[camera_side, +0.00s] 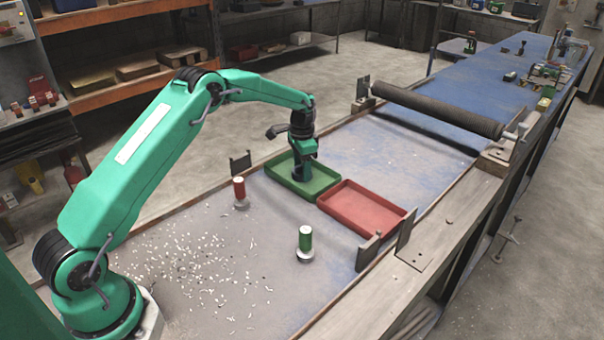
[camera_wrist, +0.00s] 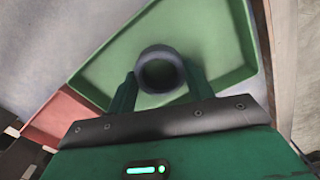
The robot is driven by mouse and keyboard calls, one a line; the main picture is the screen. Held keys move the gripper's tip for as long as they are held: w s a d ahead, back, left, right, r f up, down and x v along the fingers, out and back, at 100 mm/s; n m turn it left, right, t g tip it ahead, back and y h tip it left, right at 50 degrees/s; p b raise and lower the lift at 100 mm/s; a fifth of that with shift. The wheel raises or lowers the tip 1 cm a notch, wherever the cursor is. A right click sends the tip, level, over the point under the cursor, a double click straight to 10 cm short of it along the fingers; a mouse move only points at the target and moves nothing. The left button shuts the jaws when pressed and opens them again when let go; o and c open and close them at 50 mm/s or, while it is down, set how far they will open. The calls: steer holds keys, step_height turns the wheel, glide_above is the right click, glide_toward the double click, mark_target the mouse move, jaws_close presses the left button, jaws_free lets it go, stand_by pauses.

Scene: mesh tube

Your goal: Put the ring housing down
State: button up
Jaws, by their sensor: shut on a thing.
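The ring housing (camera_wrist: 160,70) is a dark grey-blue ring, seen from above in the wrist view. My gripper (camera_wrist: 159,84) has one green finger on each side of it and is shut on it. Behind the ring is the floor of the green tray (camera_wrist: 215,45). In the side view my gripper (camera_side: 301,165) points down inside the outline of the green tray (camera_side: 322,188). The ring housing shows there only as a small dark shape (camera_side: 299,174) under the gripper. I cannot tell whether it touches the tray floor.
A red tray (camera_side: 362,205) adjoins the green tray on the right. Small light scraps (camera_side: 200,265) lie scattered at the left. A dark roller (camera_side: 440,110) spans the bench beyond the trays.

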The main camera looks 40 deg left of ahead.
steer(key=o, duration=1.2)
steer(key=shift+f, duration=0.15)
steer(key=shift+c, duration=0.2)
step_height(320, 180, up, 12)
steer(key=shift+r, duration=0.2)
